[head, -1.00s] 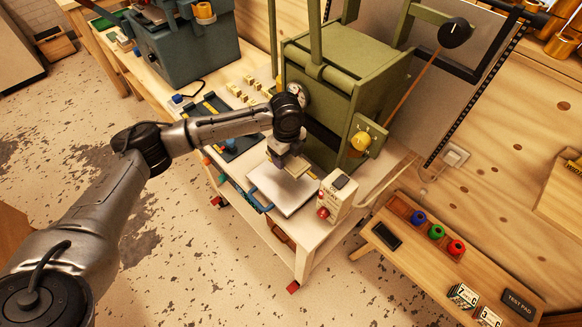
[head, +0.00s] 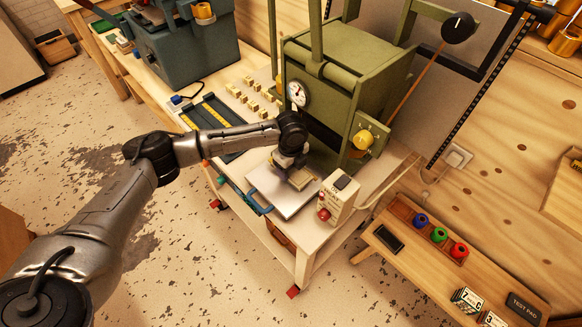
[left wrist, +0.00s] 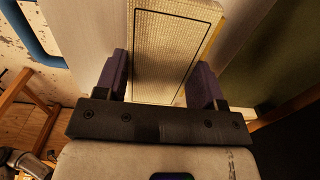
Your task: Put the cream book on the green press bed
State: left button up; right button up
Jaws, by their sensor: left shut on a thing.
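The cream book (head: 301,179) is between the fingers of my left gripper (head: 294,167), which is shut on it. In the left wrist view the cream book (left wrist: 167,45) shows a woven cream cover with a dark outline, with the purple fingers of my left gripper (left wrist: 163,80) on both sides. The press bed (head: 289,204) is a pale metal plate with a blue handle (head: 252,200), in front of the green press (head: 345,75). The book is over the bed; whether it touches is unclear. My right gripper is not in view.
A cream box with a red knob (head: 337,197) stands right beside the bed. A dark tray with yellow strips (head: 213,118) and several small cream blocks (head: 250,97) lie to the left. The press's upright frame closes off the back.

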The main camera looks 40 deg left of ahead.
pick_arm(q)
jog(key=shift+f, duration=0.35)
jog(key=shift+f+p, duration=0.25)
jog(key=shift+p, duration=0.05)
jog(key=o, duration=1)
jog(key=shift+r+b, duration=0.45)
jog(key=shift+r, duration=0.05)
jog(key=shift+r+p, duration=1.45)
jog(key=shift+r, duration=4.7)
